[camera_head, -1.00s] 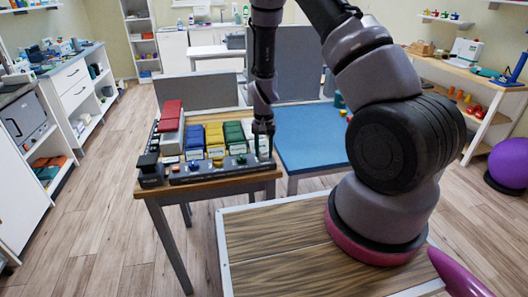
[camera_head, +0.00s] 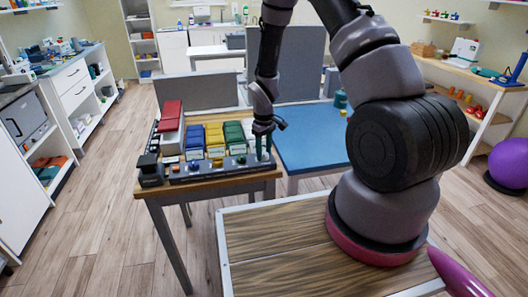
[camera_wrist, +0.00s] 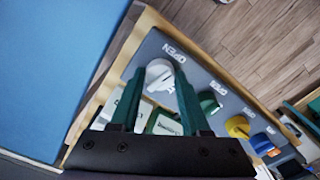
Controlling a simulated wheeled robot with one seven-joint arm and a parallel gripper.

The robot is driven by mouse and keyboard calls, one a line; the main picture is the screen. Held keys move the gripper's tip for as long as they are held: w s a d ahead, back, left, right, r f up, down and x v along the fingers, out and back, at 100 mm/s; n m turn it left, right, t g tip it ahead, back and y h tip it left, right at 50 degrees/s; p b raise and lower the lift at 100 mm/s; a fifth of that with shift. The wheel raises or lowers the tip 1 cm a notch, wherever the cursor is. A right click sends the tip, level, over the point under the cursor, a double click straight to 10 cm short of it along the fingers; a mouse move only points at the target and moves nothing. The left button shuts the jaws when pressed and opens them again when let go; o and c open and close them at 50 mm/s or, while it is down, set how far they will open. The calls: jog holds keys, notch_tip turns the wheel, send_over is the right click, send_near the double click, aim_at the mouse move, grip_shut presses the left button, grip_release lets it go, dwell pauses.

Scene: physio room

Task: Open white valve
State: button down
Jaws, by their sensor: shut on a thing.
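The white valve (camera_wrist: 160,85) is a round white knob with a raised handle, at the end of a row on a dark panel, beside printed OPEN lettering. My gripper (camera_wrist: 159,73) has its two green fingers on either side of the knob, shut on it. In the head view my gripper (camera_head: 264,146) points down at the right end of the panel (camera_head: 210,174). The fingers and wrist hide most of the white valve there. The handle's exact angle is hard to read.
A green valve (camera_wrist: 208,102), a yellow valve (camera_wrist: 238,126) and a blue valve (camera_wrist: 262,144) follow along the panel. Coloured boxes (camera_head: 215,137) stand behind it on the wooden table. A blue padded surface (camera_head: 312,140) lies close to the right.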

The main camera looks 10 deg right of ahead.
aim_at(264, 152)
jog(key=shift+n, duration=1.3)
jog(key=shift+c, duration=1.9)
grip_release()
notch_tip(264, 152, up, 11)
jog(key=shift+f, duration=0.1)
